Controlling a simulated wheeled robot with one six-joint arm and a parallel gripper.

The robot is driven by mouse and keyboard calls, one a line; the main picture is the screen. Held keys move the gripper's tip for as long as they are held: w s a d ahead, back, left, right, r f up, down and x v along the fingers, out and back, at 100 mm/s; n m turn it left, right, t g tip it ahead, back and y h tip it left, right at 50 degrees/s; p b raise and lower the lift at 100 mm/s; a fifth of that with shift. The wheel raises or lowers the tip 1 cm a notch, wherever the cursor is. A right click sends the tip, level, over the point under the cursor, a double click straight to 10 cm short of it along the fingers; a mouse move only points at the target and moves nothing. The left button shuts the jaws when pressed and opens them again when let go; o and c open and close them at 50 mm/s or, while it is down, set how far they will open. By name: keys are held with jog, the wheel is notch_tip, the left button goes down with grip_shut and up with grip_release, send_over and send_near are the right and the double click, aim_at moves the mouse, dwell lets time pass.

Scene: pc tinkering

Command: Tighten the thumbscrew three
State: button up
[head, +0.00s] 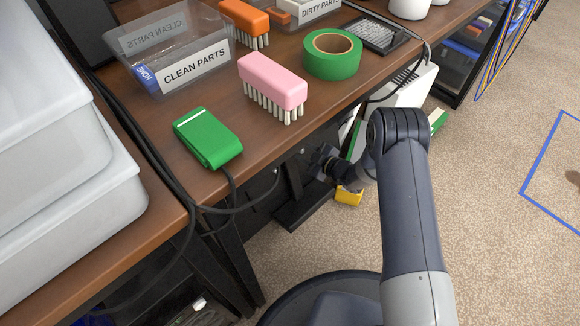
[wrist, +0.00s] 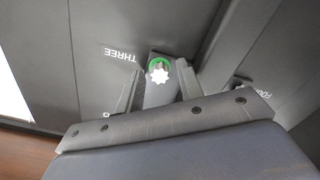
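Thumbscrew three (wrist: 159,73) is a small white, star-edged knob with a green ring behind it. It sits on a dark panel in the wrist view, beside the upside-down label "THREE" (wrist: 120,54). My gripper (wrist: 157,80) is open, with one finger to the left and one to the right of the knob. Gaps show between the fingers and the knob; its exact depth relative to the fingertips is unclear. In the head view my arm reaches low beside the desk, and the thumbscrew is not visible there.
A partly hidden label, apparently "FOUR" (wrist: 268,100), is on the panel at right. The wooden desk (head: 205,185) carries a pink brush (head: 272,82), green tape (head: 333,55), a green device (head: 208,137) and a clean parts bin (head: 165,50). Cables (head: 185,200) hang at its edge. Carpet at right is open.

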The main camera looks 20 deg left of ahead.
jog(key=shift+p+v, duration=0.7)
jog(key=shift+v, duration=2.25)
jog(key=p+v, duration=0.3)
jog(key=v, duration=0.7)
jog(key=shift+s+d+p, duration=0.25)
jog(key=shift+d+p, duration=0.05)
jog(key=shift+p, duration=0.1)
jog(key=shift+r, duration=0.15)
jog(key=b+x, duration=0.5)
jog(key=x, duration=1.1)
jog(key=shift+w, duration=0.15)
jog(key=shift+d, duration=0.1)
